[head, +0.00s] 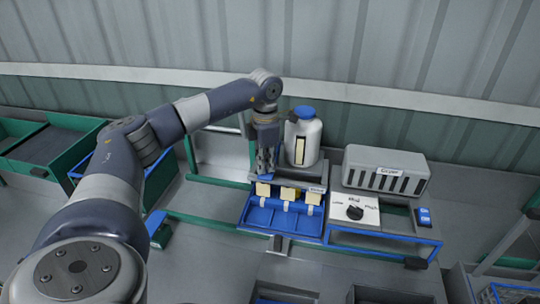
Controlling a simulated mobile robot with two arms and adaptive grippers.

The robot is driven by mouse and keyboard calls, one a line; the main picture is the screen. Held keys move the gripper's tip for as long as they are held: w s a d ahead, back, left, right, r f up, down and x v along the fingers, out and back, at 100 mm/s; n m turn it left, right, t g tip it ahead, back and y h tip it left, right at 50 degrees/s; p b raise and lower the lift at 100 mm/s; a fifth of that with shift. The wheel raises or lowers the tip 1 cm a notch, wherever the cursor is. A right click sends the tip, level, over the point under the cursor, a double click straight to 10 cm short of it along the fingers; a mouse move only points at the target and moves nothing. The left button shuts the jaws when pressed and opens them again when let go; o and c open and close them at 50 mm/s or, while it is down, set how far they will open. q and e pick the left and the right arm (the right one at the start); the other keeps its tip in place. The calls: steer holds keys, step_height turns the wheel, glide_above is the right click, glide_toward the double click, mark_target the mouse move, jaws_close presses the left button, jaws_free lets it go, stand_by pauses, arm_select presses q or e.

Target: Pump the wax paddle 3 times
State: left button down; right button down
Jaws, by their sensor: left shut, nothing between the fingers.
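My left gripper (266,171) points down, shut and empty, above the back left of a blue tray (259,229). A small blue piece shows at its fingertips; it may be the wax paddle, but it is mostly hidden and I cannot tell whether the fingers touch it. A white bottle (311,143) with a blue cap stands upright just right of the gripper. Several yellowish blocks (289,193) with pale tabs line the tray's back edge. My right gripper is not in view.
A grey slotted box (386,171) stands right of the bottle. In front of it is a white panel (367,211) with a black knob. A small blue block (424,217) is further right.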

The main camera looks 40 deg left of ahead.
arm_select(q)
steer(key=shift+r+p, duration=1.45)
steer(key=shift+r, duration=0.25)
steer(key=shift+f, duration=0.15)
steer(key=shift+f+b, duration=1.05)
steer(key=shift+f, duration=0.6)
steer(key=shift+r+p, duration=1.5)
steer(key=shift+r, duration=0.45)
steer(key=shift+f, duration=0.1)
